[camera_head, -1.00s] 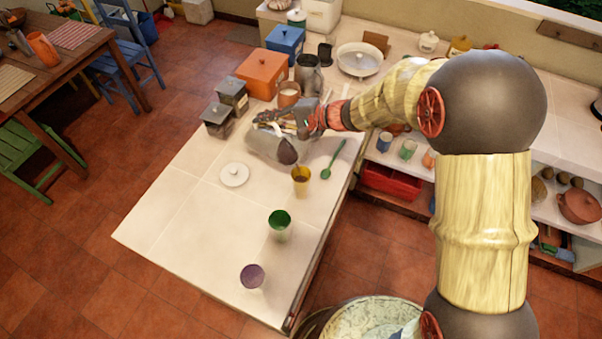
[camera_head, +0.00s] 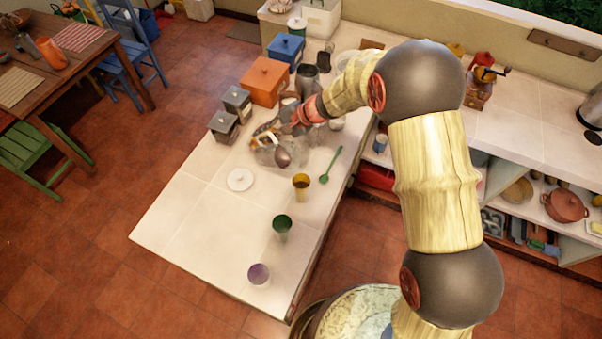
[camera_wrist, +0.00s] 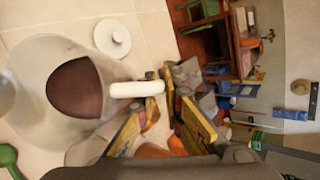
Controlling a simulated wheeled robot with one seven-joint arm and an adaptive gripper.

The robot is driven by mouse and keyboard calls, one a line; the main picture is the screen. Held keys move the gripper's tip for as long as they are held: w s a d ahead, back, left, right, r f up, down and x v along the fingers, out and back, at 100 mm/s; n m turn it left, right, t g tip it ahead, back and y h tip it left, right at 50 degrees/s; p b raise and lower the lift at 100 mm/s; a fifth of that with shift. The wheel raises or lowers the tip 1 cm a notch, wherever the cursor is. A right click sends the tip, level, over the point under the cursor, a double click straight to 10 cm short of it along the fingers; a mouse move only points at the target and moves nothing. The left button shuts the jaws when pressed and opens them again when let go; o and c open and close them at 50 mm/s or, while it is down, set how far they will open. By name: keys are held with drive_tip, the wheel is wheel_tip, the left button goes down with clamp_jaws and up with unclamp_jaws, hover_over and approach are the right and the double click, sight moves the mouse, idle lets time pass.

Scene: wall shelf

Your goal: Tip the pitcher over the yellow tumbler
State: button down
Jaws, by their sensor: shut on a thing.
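The pitcher is clear and holds dark liquid (camera_head: 283,157). In the head view its clear body (camera_head: 266,155) is above the counter, up and left of the yellow tumbler (camera_head: 301,184); its exact tilt is hard to tell. The wrist view shows the pitcher (camera_wrist: 35,60) at the left, with a white handle (camera_wrist: 128,89). My gripper (camera_wrist: 155,92) is shut on that handle; it also shows in the head view (camera_head: 272,132). The yellow tumbler stands upright on the counter, apart from the pitcher, with something darker inside.
A white lid (camera_head: 240,180) lies left of the pitcher and a green spoon (camera_head: 331,164) right of it. A green tumbler (camera_head: 282,227) and a purple tumbler (camera_head: 259,273) stand nearer the front. Canisters, including an orange one (camera_head: 266,82), stand behind. The counter's front left is clear.

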drive_tip(key=shift+s, duration=0.1)
drive_tip(key=p, duration=0.2)
drive_tip(key=shift+w+a+r+h+p, duration=0.2)
drive_tip(key=shift+h+p, duration=0.1)
drive_tip(key=shift+p, duration=0.1)
